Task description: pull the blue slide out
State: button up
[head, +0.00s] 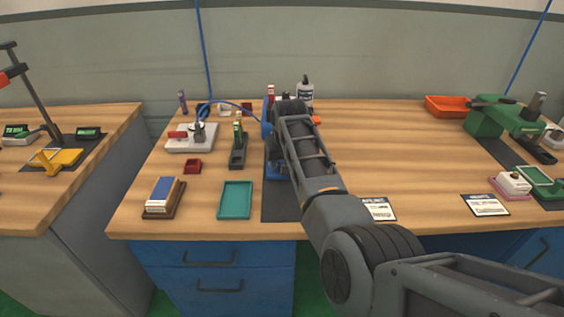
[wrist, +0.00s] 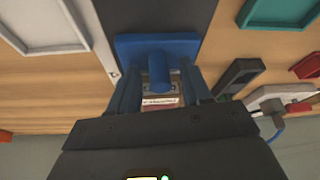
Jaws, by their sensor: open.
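The blue slide shows in the wrist view as a flat blue plate (wrist: 140,44) with a rounded blue knob standing out from it. My gripper (wrist: 160,72) is open, with one finger on each side of the knob. I cannot tell whether either finger touches it. A pale strip with small print (wrist: 160,101) lies just beyond the knob, between the fingers. In the head view, a blue part (head: 272,172) shows at the left edge of my arm, on a dark mat (head: 280,207). My arm hides the rest of the slide and the fingertips there.
Bottles stand behind. A printed card (head: 380,209) lies right of my arm; the bench beyond is mostly clear.

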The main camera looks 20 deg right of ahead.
jog(key=shift+c, duration=0.4)
grip_shut()
